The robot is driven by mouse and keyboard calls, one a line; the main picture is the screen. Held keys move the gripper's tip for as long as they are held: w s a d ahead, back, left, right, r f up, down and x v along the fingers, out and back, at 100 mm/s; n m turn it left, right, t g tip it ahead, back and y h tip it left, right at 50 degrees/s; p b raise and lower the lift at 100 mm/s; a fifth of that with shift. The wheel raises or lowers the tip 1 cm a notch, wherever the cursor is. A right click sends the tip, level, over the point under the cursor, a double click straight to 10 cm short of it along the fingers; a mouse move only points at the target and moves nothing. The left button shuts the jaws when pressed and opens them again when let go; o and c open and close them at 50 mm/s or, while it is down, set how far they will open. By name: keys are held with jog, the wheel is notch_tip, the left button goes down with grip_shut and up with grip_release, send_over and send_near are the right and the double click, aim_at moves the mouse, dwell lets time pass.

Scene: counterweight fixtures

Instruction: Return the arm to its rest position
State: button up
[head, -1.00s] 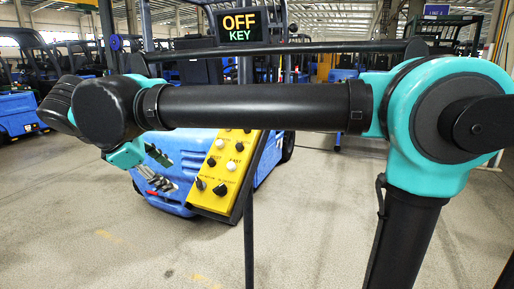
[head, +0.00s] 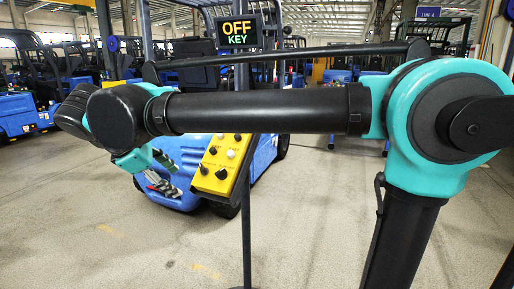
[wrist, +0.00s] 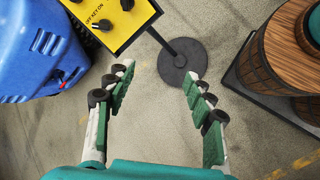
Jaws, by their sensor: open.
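My arm (head: 262,111) stretches across the head view, its upper link level and its wrist at the left. My gripper (head: 160,178) hangs below the wrist, left of the yellow control panel (head: 213,180). In the wrist view my gripper (wrist: 158,75) is open, its green-padded fingers wide apart with nothing between them but floor. The panel also shows at the top of the wrist view (wrist: 112,22), beyond the fingers and apart from them.
A sign reading OFF KEY (head: 240,33) stands above the panel. The panel's stand has a round black base (wrist: 182,68). A blue forklift (head: 181,199) is behind the gripper. Wood-slatted round objects (wrist: 283,58) stand at the right of the wrist view. Bare floor lies below.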

jog(key=w+d+f+m+g, duration=0.1)
jog(key=w+d+f+m, duration=0.2)
jog(key=d+f, duration=0.35)
jog(key=w+d+f+m+g+y, duration=0.1)
jog(key=w+d+f+m, duration=0.2)
jog(key=d+f, duration=0.3)
jog(key=w+d+f+m+g, duration=0.1)
jog(key=w+d+f+m, duration=0.3)
jog(key=d, duration=0.4)
jog(key=s+d+f+m+y, duration=0.1)
jog(key=s+d+f+m, duration=0.3)
jog(key=d+f, duration=0.4)
jog(key=s+d+f+m+y, duration=0.1)
jog(key=s+d+f+m, duration=0.3)
jog(key=d+f, duration=0.5)
jog(key=d+m, duration=0.2)
jog(key=shift+s+d+m+y, duration=0.2)
jog(key=shift+d+m+y, duration=0.1)
jog(key=shift+y, duration=0.1)
